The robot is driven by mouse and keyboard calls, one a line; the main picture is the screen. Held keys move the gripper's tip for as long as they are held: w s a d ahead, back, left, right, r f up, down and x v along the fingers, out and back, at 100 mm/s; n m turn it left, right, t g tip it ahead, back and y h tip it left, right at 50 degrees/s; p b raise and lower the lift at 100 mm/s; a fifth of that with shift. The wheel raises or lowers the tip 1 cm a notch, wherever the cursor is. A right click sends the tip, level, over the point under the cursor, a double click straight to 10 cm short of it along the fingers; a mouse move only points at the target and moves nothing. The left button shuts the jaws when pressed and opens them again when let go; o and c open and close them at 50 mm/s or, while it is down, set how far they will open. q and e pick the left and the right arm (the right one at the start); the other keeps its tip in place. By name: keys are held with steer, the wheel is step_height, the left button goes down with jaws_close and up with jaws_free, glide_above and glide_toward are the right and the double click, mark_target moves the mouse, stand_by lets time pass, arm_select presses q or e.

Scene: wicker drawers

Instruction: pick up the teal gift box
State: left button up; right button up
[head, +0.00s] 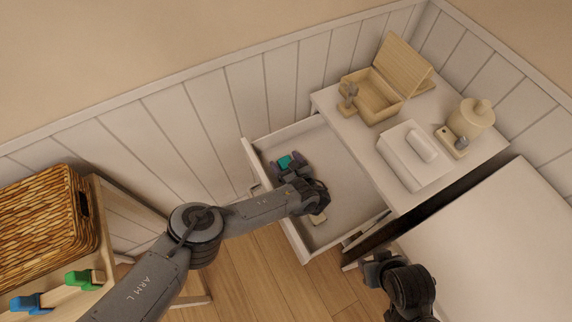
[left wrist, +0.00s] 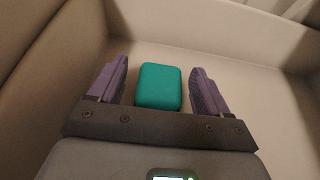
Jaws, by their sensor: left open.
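The teal gift box (head: 284,162) lies in the open white drawer, near its far left corner. In the left wrist view the teal box (left wrist: 159,87) is a rounded block on the drawer floor. My left gripper (head: 287,164) reaches into the drawer and is open. Its two purple fingers stand on either side of the box, with a visible gap on each side. The box's near edge meets the dark gripper body in that view, so its lower part is hidden. My right gripper (head: 374,268) is at the lower right, away from the drawer; its jaws are not clear.
The drawer walls (head: 272,130) surround the left gripper. A wicker basket (head: 40,225) is at left.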

arm_select(q)
steer(key=c, duration=1)
steer(key=shift+r, duration=0.1)
steer(key=shift+c, duration=0.2)
